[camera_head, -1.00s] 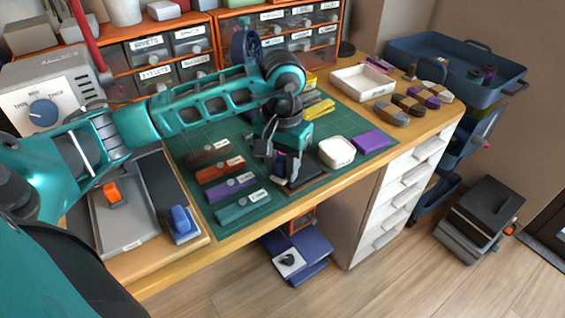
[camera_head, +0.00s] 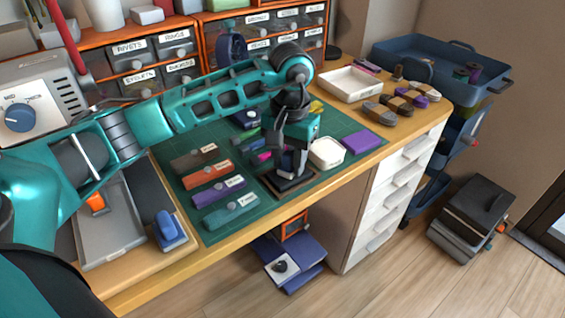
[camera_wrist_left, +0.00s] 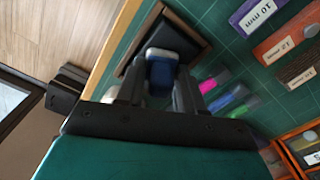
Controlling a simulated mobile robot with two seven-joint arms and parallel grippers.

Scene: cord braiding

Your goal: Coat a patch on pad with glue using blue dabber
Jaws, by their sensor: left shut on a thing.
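My left gripper (camera_head: 293,172) reaches in from the left and points down over the pad. It is shut on the blue dabber, which shows between the fingers in the left wrist view (camera_wrist_left: 161,72). The pad (camera_head: 290,189) is a dark square in a brown frame on the green mat, and it also shows in the left wrist view (camera_wrist_left: 182,36). The gripper hides part of the pad. The dabber's lower end is over the pad; I cannot tell whether it touches. No glue patch is clear to see. My right gripper is not in view.
A white container (camera_head: 327,153) and a purple block (camera_head: 362,142) stand right of the pad. Labelled bars (camera_head: 218,189) lie to its left, with pink, blue and green markers (camera_wrist_left: 225,97) nearby. A grey tray (camera_head: 110,225) and a blue block (camera_head: 170,230) are at the left.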

